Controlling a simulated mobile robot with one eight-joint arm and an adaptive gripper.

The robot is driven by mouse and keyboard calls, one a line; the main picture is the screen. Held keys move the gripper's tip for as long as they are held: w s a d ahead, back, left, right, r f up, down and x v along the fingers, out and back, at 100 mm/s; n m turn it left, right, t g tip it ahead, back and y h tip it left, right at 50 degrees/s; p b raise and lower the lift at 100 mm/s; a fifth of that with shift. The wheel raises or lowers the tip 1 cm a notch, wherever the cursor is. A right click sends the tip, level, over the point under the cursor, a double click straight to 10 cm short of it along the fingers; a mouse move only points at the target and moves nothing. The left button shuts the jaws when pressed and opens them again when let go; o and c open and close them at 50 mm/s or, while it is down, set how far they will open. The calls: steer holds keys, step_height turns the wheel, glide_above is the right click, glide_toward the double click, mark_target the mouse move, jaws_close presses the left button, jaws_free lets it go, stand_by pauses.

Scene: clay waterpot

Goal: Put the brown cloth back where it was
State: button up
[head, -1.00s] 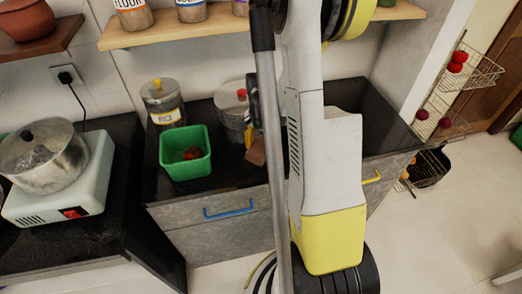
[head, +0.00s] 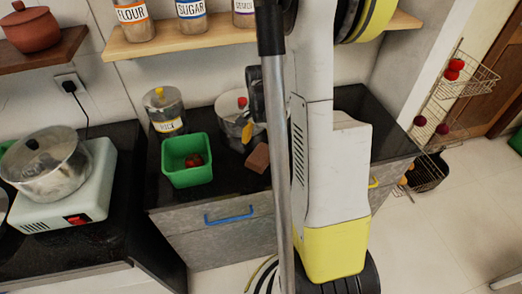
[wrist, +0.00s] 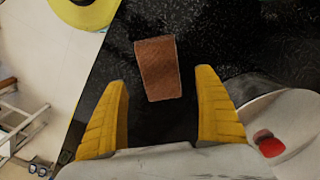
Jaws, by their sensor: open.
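The brown cloth (head: 258,158) looks like a small flat brown rectangle. It lies on the black counter near its front edge, right of the green bin. In the wrist view the cloth (wrist: 157,62) lies ahead of the fingertips, roughly centred between them, with bare counter around it. My gripper (wrist: 162,80) is open, its two yellow fingers spread and nothing held. In the head view my gripper (head: 247,133) is beside the steel pot, just above and behind the cloth. My arm hides part of the counter.
The steel pot (head: 232,128) with a red knob stands close to my gripper. The green bin (head: 187,172) holds something red. A lidded jar (head: 163,104) stands behind it. A shelf (head: 150,44) with labelled jars hangs above. A stove with a pot is at left.

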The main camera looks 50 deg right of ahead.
mark_target(261, 154)
step_height(261, 154, up, 7)
steer(key=p, duration=0.2)
steer(key=a+r+n+t+h, duration=0.1)
steer(key=a+r+n+t, duration=0.2)
steer(key=a+r+n, duration=0.75)
steer(key=s+a+r+n+t, duration=0.1)
steer(key=s+a+n+t, duration=0.1)
steer(key=a, duration=0.5)
steer(key=s+a+r+n+t+y, duration=0.1)
steer(key=s+a+r+n+t, duration=0.1)
steer(key=a, duration=0.6)
steer(key=shift+s+r+n, duration=0.25)
steer(key=shift+s+n, duration=0.2)
steer(key=shift+s, duration=0.3)
